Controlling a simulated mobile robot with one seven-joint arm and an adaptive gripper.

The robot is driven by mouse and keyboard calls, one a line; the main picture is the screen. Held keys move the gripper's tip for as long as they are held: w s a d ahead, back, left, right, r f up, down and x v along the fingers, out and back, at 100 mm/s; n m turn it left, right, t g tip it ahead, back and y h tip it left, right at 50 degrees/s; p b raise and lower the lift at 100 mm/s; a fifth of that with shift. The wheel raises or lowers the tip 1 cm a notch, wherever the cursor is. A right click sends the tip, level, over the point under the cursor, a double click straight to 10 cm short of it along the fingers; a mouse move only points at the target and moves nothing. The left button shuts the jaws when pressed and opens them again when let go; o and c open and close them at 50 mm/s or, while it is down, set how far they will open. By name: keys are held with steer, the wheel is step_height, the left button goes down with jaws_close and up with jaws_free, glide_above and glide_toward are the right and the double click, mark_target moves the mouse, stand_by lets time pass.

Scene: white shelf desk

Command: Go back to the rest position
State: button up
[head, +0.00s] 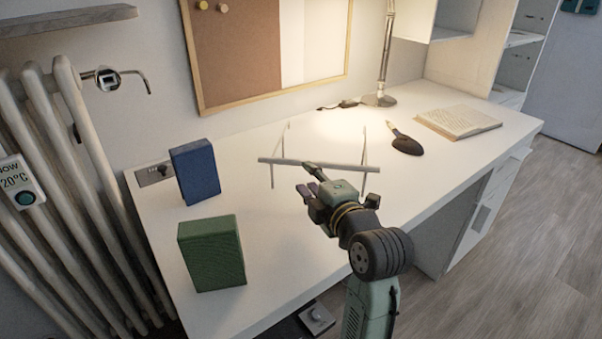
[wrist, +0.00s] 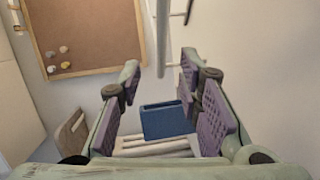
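My gripper (head: 309,184) is above the white desk, in front of a thin-barred stand (head: 290,161) in the head view. In the wrist view my gripper (wrist: 158,82) has its purple-padded fingers apart with nothing held between them. A blue box (head: 195,172) stands upright on the desk at the left; it also shows in the wrist view (wrist: 167,121), beyond the fingers. A green box (head: 211,253) stands upright nearer the front left, apart from my gripper.
The white desk (head: 400,185) has free room right of the stand. A radiator (head: 60,190) stands at the left. A corkboard (head: 238,48) hangs behind.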

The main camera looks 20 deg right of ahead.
steer(key=shift+v, duration=1)
stand_by(0.6)
